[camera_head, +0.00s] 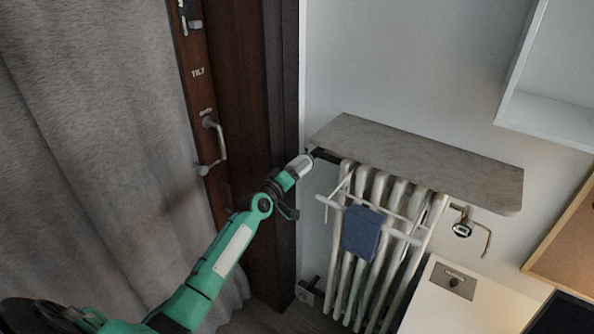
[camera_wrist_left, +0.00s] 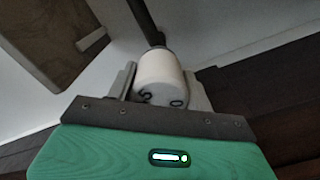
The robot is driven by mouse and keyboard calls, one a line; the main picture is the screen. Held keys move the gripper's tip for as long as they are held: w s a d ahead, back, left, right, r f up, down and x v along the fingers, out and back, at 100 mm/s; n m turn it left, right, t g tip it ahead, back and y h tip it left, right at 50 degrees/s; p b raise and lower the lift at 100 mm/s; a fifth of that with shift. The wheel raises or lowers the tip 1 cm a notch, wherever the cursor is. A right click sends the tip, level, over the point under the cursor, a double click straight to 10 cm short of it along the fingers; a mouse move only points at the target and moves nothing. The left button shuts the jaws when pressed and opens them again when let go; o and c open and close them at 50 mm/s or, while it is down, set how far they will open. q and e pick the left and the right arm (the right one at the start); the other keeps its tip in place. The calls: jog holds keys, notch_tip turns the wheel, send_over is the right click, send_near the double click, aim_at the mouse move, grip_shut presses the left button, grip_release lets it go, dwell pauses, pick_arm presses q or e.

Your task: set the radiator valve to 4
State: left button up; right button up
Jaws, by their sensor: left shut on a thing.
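The radiator valve is a white cylindrical knob (camera_wrist_left: 161,75) on a dark pipe in the left wrist view. The digits 5 and 0 show on its near side; a 4 is not visible there. My left gripper (camera_wrist_left: 160,92) is shut on the knob, one grey finger on each side. In the head view my left gripper (camera_head: 301,164) is at the left end of the radiator (camera_head: 385,245), just under the stone shelf. The knob is small there and hard to tell from the fingers. My right gripper is not in view.
A stone shelf (camera_head: 420,160) overhangs the radiator. A white rack with a blue cloth (camera_head: 361,232) hangs on its front. The dark door frame (camera_head: 283,110) stands close left of my gripper. A round gauge (camera_head: 462,228) and a white desk (camera_head: 450,305) are at right.

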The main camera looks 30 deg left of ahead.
pick_arm(q)
jog(key=n, duration=0.4)
jog(key=shift+r+p, duration=0.1)
jog(key=shift+p, duration=0.25)
jog(key=shift+n, duration=0.4)
jog(key=o, duration=1)
jog(key=shift+c, duration=0.2)
jog(key=shift+s, duration=0.1)
jog(key=s+a+b, duration=0.2)
jog(key=s, duration=1.1)
jog(key=shift+s, duration=0.3)
